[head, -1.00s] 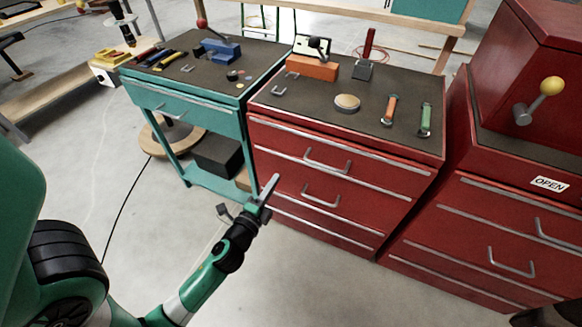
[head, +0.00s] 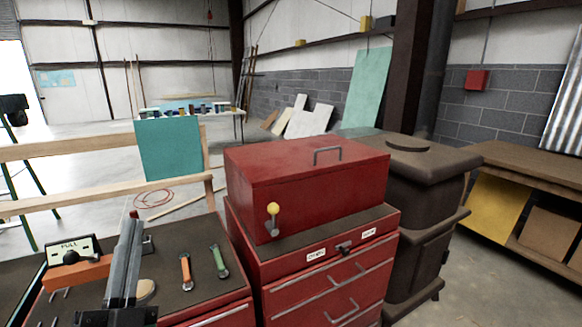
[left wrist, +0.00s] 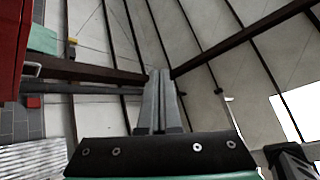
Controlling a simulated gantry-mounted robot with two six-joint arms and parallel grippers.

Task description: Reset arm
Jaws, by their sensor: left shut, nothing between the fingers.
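My left gripper (head: 128,248) rises into the lower left of the head view, pointing up, in front of the left red cabinet's dark top (head: 200,277). Its two grey fingers are together with nothing between them. The left wrist view shows the same fingers (left wrist: 160,100) shut, against the wall and roof beams. The gripper hides part of the cabinet top and of a round tan disc (head: 146,290) there. My right gripper is in neither view.
A red chest (head: 305,180) with a yellow-knobbed lever (head: 273,212) stands right, beside a dark stove (head: 420,205).

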